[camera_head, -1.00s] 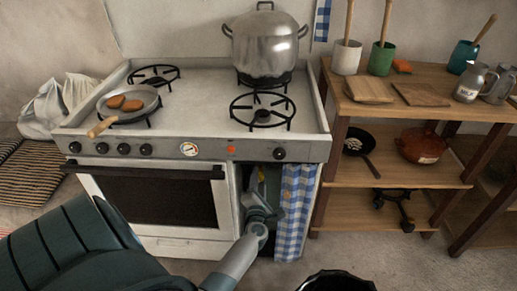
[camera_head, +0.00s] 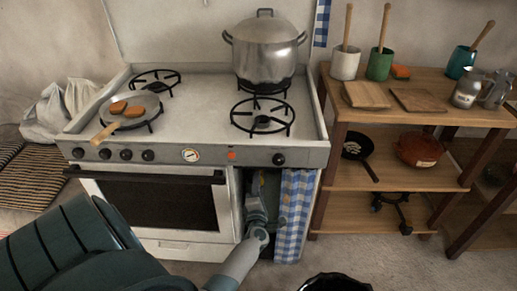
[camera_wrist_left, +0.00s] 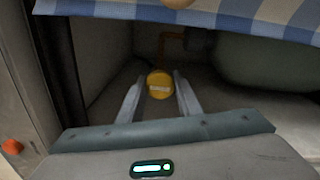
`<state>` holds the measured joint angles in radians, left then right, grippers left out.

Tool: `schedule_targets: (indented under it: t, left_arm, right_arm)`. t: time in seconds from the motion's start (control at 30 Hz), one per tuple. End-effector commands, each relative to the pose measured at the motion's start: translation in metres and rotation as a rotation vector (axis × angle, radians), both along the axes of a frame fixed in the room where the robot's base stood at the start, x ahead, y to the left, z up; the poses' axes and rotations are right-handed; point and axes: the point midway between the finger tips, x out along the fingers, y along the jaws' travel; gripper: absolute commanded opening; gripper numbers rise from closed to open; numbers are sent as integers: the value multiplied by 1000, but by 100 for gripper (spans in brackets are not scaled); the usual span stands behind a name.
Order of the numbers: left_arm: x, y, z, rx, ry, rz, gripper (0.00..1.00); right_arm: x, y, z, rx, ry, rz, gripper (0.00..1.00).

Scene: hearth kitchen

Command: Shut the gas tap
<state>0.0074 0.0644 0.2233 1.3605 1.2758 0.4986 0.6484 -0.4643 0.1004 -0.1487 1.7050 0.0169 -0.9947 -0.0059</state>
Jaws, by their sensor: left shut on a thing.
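The gas tap (camera_wrist_left: 159,79) is a round yellow knob with a pale bar across its face, seen in the left wrist view. It sits inside the dark open compartment at the right of the stove's front. My left gripper (camera_wrist_left: 159,98) is shut on the tap, with one finger on each side of it. In the head view my left gripper (camera_head: 257,205) reaches into that compartment, and the tap cannot be made out there. An orange-brown pipe (camera_wrist_left: 170,42) shows behind the tap. My right gripper is not in view.
A blue checked curtain (camera_head: 294,215) hangs at the compartment's right side. A dark green rounded thing (camera_wrist_left: 265,62) stands right of the tap. The stove (camera_head: 205,88) holds a large pot (camera_head: 268,50) and a pan with two brown patties. A wooden shelf (camera_head: 385,172) stands to the right.

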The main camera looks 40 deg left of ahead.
Motion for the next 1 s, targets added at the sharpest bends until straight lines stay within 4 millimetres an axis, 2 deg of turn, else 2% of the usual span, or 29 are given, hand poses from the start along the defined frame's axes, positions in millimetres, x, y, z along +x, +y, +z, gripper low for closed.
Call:
schedule_targets:
  t: [0.03,0.1,0.57,0.77,1.0]
  left_arm:
    - [1,-1,0,1,2,-2,39]
    - [1,-1,0,0,1,-2,50]
    - [-5,-5,0,0,1,-1,50]
    - [-21,-18,-1,-1,1,-1,50]
    - [-55,-47,-1,-1,1,-1,50]
  right_arm:
    - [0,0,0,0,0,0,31]
    - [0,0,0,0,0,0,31]
    - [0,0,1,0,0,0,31]
    - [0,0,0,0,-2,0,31]
    - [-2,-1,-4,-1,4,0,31]
